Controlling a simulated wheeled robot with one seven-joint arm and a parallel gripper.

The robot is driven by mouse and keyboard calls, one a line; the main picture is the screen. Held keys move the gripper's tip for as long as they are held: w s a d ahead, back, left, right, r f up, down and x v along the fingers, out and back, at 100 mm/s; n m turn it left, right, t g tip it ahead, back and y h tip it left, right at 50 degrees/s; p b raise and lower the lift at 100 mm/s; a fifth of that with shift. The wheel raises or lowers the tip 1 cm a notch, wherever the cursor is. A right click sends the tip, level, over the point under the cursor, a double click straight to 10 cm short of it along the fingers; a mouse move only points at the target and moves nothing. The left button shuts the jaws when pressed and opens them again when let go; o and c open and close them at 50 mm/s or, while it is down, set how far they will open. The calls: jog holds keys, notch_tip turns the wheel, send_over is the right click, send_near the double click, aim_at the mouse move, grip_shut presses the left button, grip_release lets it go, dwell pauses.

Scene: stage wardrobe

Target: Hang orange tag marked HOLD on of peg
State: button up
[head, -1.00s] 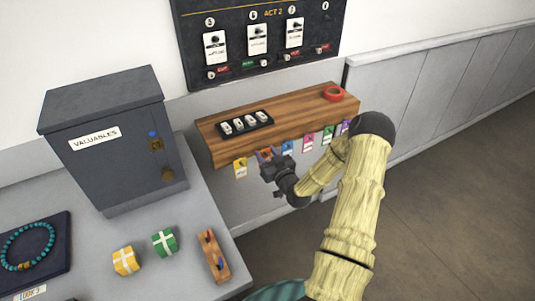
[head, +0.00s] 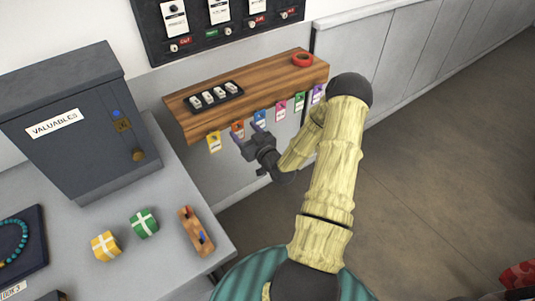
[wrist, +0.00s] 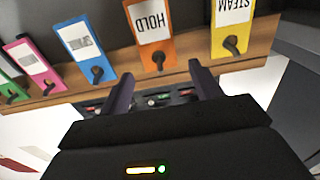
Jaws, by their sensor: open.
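The orange tag (wrist: 155,38) marked HOLD hangs on a dark hook (wrist: 158,60) at the front edge of the wooden shelf, upside down in the wrist view. In the head view the orange tag (head: 237,128) is partly covered by my gripper. My gripper (wrist: 162,78) is open and empty, its two dark fingers pointing at the orange tag's hook from a short distance; contact is not clear. In the head view my gripper (head: 248,134) is just in front of the shelf edge. A dark wall board (head: 215,25) carries white cards and small round pegs (head: 174,47) beside red and green labels, too small to read surely.
A yellow tag (wrist: 231,30) marked STEAM and a blue tag (wrist: 83,45) hang close on either side, with more coloured tags beyond. The wooden shelf (head: 262,78) holds a black tray (head: 217,97) and a red ring (head: 303,59). A grey VALUABLES cabinet (head: 75,150) stands left.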

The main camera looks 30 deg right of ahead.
jog(key=s+b, duration=0.2)
jog(key=s, duration=1.1)
jog(key=shift+s+d, duration=0.25)
jog(key=shift+s, duration=0.15)
jog(key=w+a+f+n+g, duration=0.2)
jog(key=w+a+n+g, duration=0.1)
jog(key=a+g, duration=0.5)
jog(key=s+a+r+m+g, duration=0.3)
jog(key=s+a+r+g, duration=0.4)
jog(key=s+a+r, duration=0.3)
jog(key=shift+s+a+h, duration=0.15)
jog(key=shift+s+h, duration=0.15)
jog(key=shift+s, duration=0.65)
